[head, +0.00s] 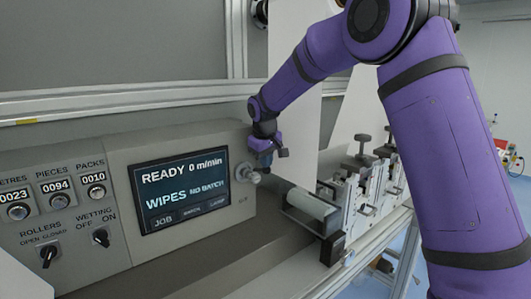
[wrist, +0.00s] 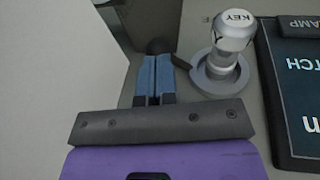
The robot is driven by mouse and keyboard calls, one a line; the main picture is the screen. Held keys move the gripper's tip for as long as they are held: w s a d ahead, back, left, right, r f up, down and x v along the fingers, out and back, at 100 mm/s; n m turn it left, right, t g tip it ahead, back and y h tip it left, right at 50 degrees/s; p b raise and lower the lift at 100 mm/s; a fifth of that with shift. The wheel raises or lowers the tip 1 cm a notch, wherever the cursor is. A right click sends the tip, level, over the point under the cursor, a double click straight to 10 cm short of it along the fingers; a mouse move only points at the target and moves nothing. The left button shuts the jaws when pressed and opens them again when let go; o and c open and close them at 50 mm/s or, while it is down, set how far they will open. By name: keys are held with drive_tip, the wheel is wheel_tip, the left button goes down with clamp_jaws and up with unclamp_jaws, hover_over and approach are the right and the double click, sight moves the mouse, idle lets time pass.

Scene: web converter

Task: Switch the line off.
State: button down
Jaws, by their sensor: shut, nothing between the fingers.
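The control panel (head: 115,250) stands at the left in the head view. Its dark screen (head: 178,188) reads READY, 0 m/min, WIPES and NO BATCH. A silvery knob (head: 247,173) sits just right of the screen; in the wrist view the knob (wrist: 236,30) shows the word KEY on its cap and a round grey base. My gripper (head: 264,160) is beside the knob, in front of the panel's right end. In the wrist view my gripper's blue fingers (wrist: 154,70) are together and empty, left of the knob and apart from it.
A ROLLERS switch (head: 48,257) and a WETTING switch (head: 101,238) are on the panel's left, below several counters (head: 52,187). A roller (head: 312,203) and clamp-like units (head: 365,185) stand right of the panel. A white web (head: 292,75) hangs behind my gripper.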

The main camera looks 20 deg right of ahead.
drive_tip(key=shift+d+f, duration=0.15)
idle(0.4)
drive_tip(key=shift+w+d+f+g+y, duration=0.15)
drive_tip(key=shift+f+g+y, duration=0.15)
drive_tip(key=shift+y, duration=0.2)
drive_tip(key=f+y, duration=0.1)
drive_tip(key=g+y, duration=0.1)
drive_tip(key=y, duration=0.1)
drive_tip(key=shift+w+d+f+m, duration=0.1)
drive_tip(key=shift+d+f+m, duration=0.2)
drive_tip(key=shift+d+f, duration=0.05)
wheel_tip(320, 180, down, 3)
drive_tip(key=g+y, duration=0.1)
drive_tip(key=y, duration=0.3)
drive_tip(key=shift+g, duration=0.4)
drive_tip(key=shift+s+a+f+m+g+y, duration=0.2)
drive_tip(key=shift+a+f+g+y, duration=0.3)
drive_tip(key=shift+y, duration=0.55)
drive_tip(key=shift+s+a+f+m+g+y, duration=0.25)
drive_tip(key=shift+a+f+y, duration=0.25)
drive_tip(key=shift+f+y, duration=0.5)
drive_tip(key=shift+s+a+f+m+g+y, duration=0.2)
drive_tip(key=shift+a+f+g+y, duration=0.25)
drive_tip(key=shift+y, duration=0.7)
drive_tip(key=shift+s+a+f, duration=0.1)
drive_tip(key=shift+a+f, duration=0.15)
